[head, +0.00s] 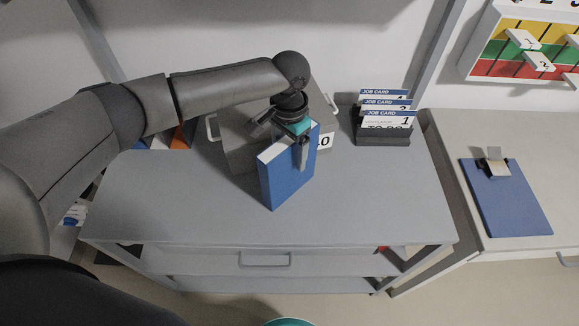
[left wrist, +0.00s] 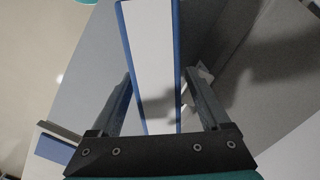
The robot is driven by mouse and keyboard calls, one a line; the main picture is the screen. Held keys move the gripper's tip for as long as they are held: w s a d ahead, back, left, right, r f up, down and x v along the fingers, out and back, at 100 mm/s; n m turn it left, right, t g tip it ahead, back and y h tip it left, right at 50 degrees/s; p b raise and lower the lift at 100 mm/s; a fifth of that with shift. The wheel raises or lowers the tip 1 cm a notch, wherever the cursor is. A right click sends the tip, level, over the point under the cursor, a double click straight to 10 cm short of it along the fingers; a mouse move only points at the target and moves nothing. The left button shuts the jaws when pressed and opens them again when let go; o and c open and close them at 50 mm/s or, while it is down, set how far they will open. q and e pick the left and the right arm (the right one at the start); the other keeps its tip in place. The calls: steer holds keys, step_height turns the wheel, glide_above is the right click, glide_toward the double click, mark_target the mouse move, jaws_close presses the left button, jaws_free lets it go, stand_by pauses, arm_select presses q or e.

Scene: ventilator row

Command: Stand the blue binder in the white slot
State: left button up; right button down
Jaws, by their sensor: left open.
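The blue binder (head: 284,182) stands upright on the grey cabinet top, in front of a grey box. Its blue cover and a pale edge face show in the head view. My left gripper (head: 303,152) is over the binder's upper part, with its fingers open. In the left wrist view the binder's long white face (left wrist: 150,60) with blue edges lies between the two spread fingers, with gaps visible beside it. I cannot make out the white slot; my left arm covers part of the back left of the cabinet top. My right gripper is not in view.
The grey box (head: 238,146) has side handles and a partly hidden number label. A dark rack (head: 382,136) of job cards stands at the back right. Blue, white and orange items (head: 180,137) show behind my arm. A blue clipboard (head: 507,204) lies on the right-hand table.

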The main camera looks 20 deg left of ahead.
arm_select(q)
steer(key=shift+f, duration=0.35)
steer(key=shift+c, duration=0.2)
jaws_close()
steer(key=shift+w+r, duration=0.1)
steer(key=shift+r, duration=0.05)
stand_by(0.8)
